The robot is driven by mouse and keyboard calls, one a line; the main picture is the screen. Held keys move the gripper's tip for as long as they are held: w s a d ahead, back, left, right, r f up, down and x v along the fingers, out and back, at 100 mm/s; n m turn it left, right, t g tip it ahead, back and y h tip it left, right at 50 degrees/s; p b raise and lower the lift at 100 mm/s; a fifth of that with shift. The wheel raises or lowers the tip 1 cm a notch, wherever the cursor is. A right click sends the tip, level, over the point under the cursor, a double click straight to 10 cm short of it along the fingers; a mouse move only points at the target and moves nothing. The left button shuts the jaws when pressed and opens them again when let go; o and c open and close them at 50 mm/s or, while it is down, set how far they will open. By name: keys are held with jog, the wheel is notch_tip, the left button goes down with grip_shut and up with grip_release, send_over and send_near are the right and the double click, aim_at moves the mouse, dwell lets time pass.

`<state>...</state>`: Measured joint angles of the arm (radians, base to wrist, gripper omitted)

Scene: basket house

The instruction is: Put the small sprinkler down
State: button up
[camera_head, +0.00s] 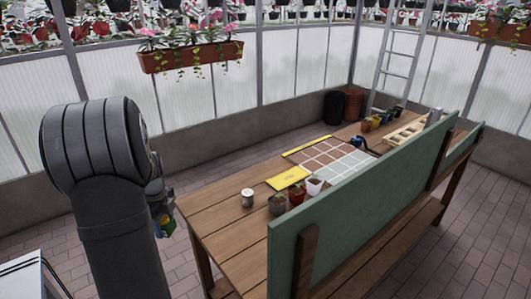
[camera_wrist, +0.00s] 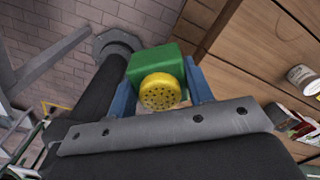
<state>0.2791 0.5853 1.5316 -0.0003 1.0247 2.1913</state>
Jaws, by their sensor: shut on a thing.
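The small sprinkler (camera_wrist: 158,92) has a green body and a round yellow face dotted with dark holes. My gripper (camera_wrist: 158,78) is shut on it, with a blue finger on each side of the green body. In the head view the sprinkler (camera_head: 165,226) shows small, partly hidden by my arm, below my gripper (camera_head: 162,205). It hangs to the left of the wooden table's near left corner, with brick floor behind it.
The wooden table (camera_head: 215,205) has bare boards at its left end. A tin (camera_head: 247,198), pots (camera_head: 277,205), a yellow packet (camera_head: 288,178) and a tiled tray (camera_head: 345,165) stand on it. A green back panel (camera_head: 350,205) runs along its near side.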

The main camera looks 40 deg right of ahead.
jog(key=s+d+m, duration=0.8)
jog(key=s+d, duration=1.6)
jog(key=s, duration=0.1)
send_over(247, 252)
notch_tip(247, 252, down, 7)
jog(key=shift+s+f, duration=0.1)
jog(key=shift+s, duration=0.05)
jog(key=shift+f, duration=2)
jog(key=shift+f, duration=0.2)
jog(key=o, duration=1.1)
jog(key=shift+c, duration=0.2)
jog(key=shift+r, duration=0.15)
